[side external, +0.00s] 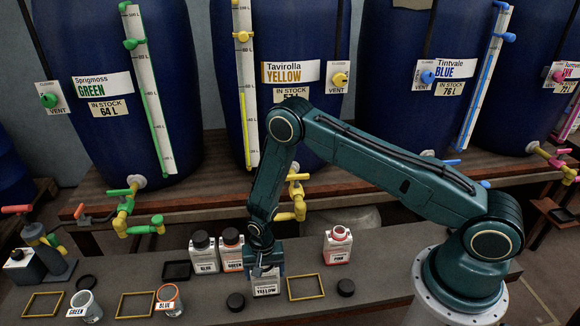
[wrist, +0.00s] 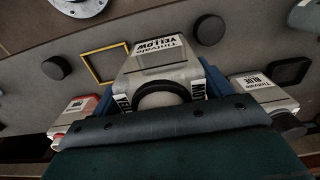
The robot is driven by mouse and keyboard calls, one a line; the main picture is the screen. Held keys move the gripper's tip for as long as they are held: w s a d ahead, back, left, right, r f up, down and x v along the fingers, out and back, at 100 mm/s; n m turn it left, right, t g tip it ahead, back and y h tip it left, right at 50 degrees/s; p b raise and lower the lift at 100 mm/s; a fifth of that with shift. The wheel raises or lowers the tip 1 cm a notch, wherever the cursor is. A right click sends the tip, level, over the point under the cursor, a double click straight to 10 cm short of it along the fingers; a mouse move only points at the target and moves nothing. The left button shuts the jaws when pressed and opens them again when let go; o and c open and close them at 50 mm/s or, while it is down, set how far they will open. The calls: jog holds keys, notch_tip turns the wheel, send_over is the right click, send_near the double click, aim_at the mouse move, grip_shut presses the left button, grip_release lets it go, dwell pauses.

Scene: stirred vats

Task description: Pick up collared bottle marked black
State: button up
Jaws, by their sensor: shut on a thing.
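I see no bottle with a readable BLACK label. My gripper (side external: 265,270) is shut on a white bottle labelled YELLOW (side external: 266,288), low at the bench. In the wrist view this bottle (wrist: 160,62) sits between the jaws, with its rounded top near the camera. Whether it touches the bench is unclear.
Yellow frames (side external: 305,287) lie on the bench, with loose black caps (side external: 345,288) and a black tray (side external: 176,271). Labelled glasses GREEN (side external: 85,306) and ORANGE (side external: 168,299) stand at front left. Large blue vats (side external: 395,110) stand behind.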

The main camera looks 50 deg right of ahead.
notch_tip(320, 180, up, 14)
jog(key=shift+r, duration=0.2)
dwell(0.4)
jog(key=shift+d, duration=0.1)
dwell(0.4)
